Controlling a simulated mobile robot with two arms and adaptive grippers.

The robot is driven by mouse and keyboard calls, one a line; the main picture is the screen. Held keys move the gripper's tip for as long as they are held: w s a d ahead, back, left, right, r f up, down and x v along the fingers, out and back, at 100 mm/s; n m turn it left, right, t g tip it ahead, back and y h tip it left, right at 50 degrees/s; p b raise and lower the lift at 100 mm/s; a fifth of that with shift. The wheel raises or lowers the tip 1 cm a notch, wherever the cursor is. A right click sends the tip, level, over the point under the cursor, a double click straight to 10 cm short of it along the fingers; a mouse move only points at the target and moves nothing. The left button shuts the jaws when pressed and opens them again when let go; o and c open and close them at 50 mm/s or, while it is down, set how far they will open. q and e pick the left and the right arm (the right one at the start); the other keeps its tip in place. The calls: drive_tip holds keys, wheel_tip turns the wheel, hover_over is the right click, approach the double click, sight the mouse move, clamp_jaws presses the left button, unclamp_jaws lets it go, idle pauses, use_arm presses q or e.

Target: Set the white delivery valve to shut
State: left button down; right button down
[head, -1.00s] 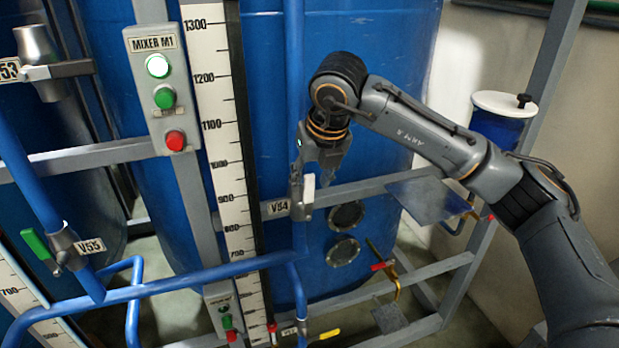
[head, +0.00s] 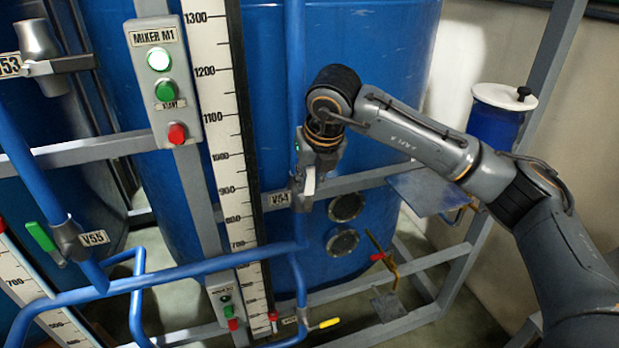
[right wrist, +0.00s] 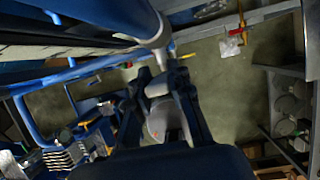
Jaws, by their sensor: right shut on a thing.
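The delivery valve's white handle (head: 310,182) sticks up beside the vertical blue pipe, roughly in line with it. Its grey valve body (head: 301,201) is next to the V54 label (head: 279,199). My right gripper (head: 311,178) reaches down from above and is shut on the white handle, hiding part of it. In the right wrist view, the pale handle (right wrist: 163,122) lies between the two dark fingers, below the grey valve body (right wrist: 158,82). My left gripper is not in view.
The Mixer M1 button box (head: 164,85) and the level scale (head: 222,120) stand left of the valve. The blue tank (head: 385,100) is close behind. A grey crossbar (head: 360,181) runs beside the valve. A green-handled valve, V55 (head: 41,237), is at far left.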

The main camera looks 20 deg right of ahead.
drive_tip(key=shift+d+f+b, duration=0.15)
drive_tip(key=shift+d+b, duration=0.05)
drive_tip(key=shift+b, duration=0.3)
drive_tip(key=d+f+m+t+y+b, duration=0.1)
drive_tip(key=d+f+m+y+b, duration=0.3)
drive_tip(key=y+b, duration=1.1)
drive_tip(key=shift+w+d+f+b, duration=0.15)
drive_tip(key=shift+d+f+b, duration=1.3)
drive_tip(key=shift+b, duration=0.9)
drive_tip(key=shift+d+r, duration=0.15)
drive_tip(key=c, duration=1.2)
unclamp_jaws()
